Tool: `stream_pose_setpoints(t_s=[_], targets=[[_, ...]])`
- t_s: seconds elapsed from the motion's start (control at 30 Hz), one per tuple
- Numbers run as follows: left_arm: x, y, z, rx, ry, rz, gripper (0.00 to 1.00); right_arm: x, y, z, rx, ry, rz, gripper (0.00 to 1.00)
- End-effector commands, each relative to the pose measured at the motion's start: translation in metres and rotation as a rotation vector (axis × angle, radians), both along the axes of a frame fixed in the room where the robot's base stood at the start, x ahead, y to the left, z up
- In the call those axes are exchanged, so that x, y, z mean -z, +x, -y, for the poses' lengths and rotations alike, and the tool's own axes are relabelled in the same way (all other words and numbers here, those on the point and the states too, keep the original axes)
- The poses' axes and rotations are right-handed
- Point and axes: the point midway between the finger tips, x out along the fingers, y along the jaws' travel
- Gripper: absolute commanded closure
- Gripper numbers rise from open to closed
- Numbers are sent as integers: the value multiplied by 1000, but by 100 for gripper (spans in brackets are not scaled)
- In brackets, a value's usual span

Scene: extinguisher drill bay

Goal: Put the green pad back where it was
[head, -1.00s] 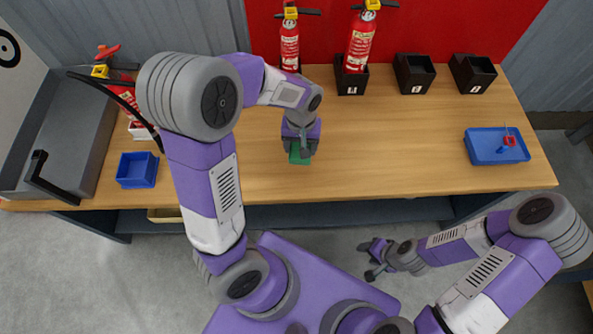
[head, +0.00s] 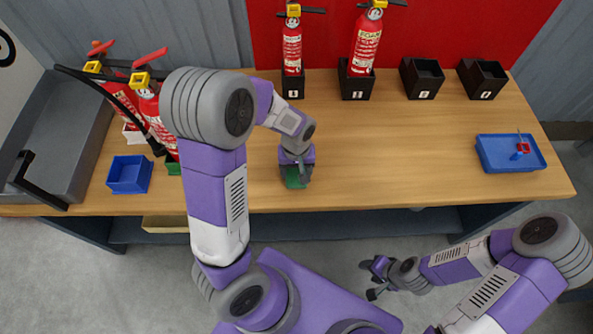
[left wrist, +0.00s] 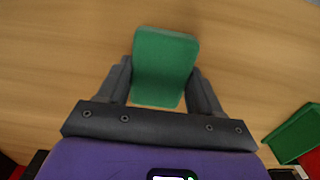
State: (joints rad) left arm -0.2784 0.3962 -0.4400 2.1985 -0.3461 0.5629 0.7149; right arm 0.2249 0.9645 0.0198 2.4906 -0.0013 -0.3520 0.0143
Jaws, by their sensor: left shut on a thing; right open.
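The green pad (head: 295,178) is between the fingers of my left gripper (head: 296,170), over the front middle of the wooden bench. In the left wrist view the pad (left wrist: 163,68) sits between both fingers of the left gripper (left wrist: 164,85), its flat face showing. I cannot tell whether it touches the bench top. My right gripper (head: 372,278) is open and empty, low in front of the bench. A green holder (head: 174,167) stands under a red extinguisher (head: 150,105), partly hidden by my left arm; a green holder also shows in the left wrist view (left wrist: 295,134).
A blue bin (head: 131,175) stands front left, beside a grey tray (head: 52,135). Black numbered holders (head: 422,80) line the back, two with extinguishers (head: 366,42). A blue tray (head: 490,155) with a small red-and-blue item lies at right. The bench's middle right is clear.

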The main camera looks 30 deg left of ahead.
Motion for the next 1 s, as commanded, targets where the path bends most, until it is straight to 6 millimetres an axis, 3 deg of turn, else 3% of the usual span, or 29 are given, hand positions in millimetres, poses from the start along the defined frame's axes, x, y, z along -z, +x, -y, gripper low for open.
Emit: stream_pose_setpoints(t_s=[0.3,0.33,0.47,0.83,1.0], targets=[[3,0,0,0,0,0,59,2,0,0,0,0,0,49],[2,0,0,0,-1,1,31,1,0,0,0,0,0,49],[2,0,0,0,0,0,11,1,0,0,0,0,0,49],[-3,0,0,0,0,1,10,-3,0,0,0,0,0,49],[-33,1,1,1,-1,4,10,-16,0,0,0,0,0,49]])
